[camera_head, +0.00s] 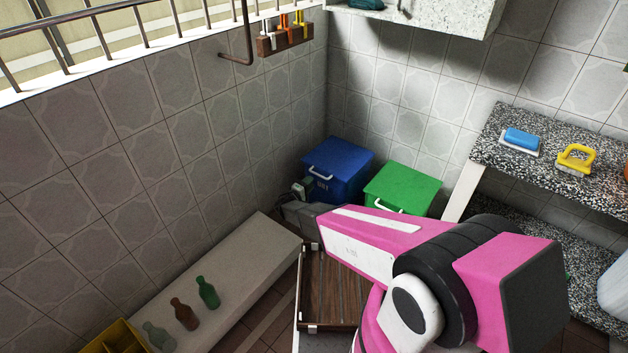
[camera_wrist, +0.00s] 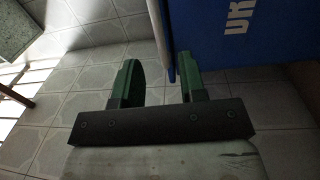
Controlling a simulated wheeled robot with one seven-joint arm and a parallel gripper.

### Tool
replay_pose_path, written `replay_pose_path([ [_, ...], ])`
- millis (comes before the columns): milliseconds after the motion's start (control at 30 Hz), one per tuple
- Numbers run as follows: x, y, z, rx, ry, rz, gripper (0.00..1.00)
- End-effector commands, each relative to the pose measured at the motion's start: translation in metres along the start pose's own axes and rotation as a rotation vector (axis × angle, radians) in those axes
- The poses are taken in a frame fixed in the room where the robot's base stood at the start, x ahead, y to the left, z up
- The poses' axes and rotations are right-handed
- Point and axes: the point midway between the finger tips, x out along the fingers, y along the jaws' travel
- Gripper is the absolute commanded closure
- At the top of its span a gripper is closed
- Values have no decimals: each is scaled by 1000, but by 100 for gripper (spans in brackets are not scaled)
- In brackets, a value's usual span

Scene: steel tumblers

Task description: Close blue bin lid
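The blue bin (camera_head: 345,188) stands in the far corner against the tiled walls. Its blue lid (camera_head: 340,154) looks down over the top in the head view, with a white handle (camera_head: 320,173) along the front edge; whether it is fully flush I cannot tell. My gripper (camera_head: 303,190) is at the bin's front left, beside the handle. In the wrist view my gripper (camera_wrist: 160,72) has its two green fingers apart. The bin's blue face with white letters (camera_wrist: 240,40) fills the upper right, and a thin blue-and-pale edge shows between the fingers. Contact is unclear.
A green bin (camera_head: 403,184) stands right of the blue one. A low pale ledge (camera_head: 225,285) along the left wall holds several bottles. A wooden crate (camera_head: 330,290) is below my arm. A speckled counter (camera_head: 540,170) with a sponge and a brush is at right.

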Motion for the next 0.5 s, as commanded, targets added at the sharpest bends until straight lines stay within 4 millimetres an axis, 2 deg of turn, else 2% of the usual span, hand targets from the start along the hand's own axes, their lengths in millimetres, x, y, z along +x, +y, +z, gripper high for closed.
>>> replay_pose_path([
  [33, -11, 1, 1, 0, 2, 0, 62],
  [200, -38, 1, 0, 1, 1, 0, 62],
  [333, -52, 1, 0, 1, 0, 1, 62],
  [500, -58, 0, 0, 1, -2, 0, 62],
])
